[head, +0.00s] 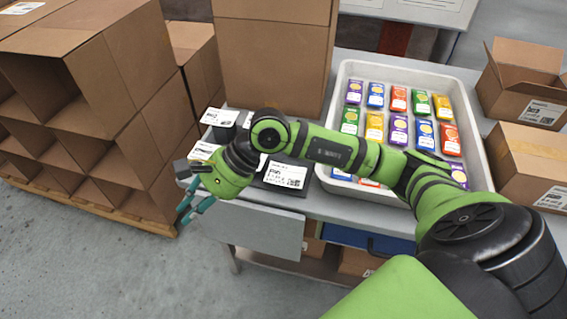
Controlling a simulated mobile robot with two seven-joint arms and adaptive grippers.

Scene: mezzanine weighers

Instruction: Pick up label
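A white printed label (286,174) lies on a dark flat surface on the grey table, just right of my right wrist. Another white label (219,117) lies on a dark block farther back to the left. A further white label (204,151) shows just behind my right gripper, partly hidden by it. My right gripper (187,214) is past the table's left front corner, its teal fingers pointing down to the left. A gap shows between the fingers and I see nothing in them. My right arm crosses in front of the table and hides part of the label area. My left gripper is not in view.
A white tray (345,75) of several coloured packets stands on the table (255,222). A tall carton (270,60) stands behind the labels. Open cardboard bins (110,110) stack on a pallet at left. Cartons (530,160) stand at right. The floor (90,260) at front left is clear.

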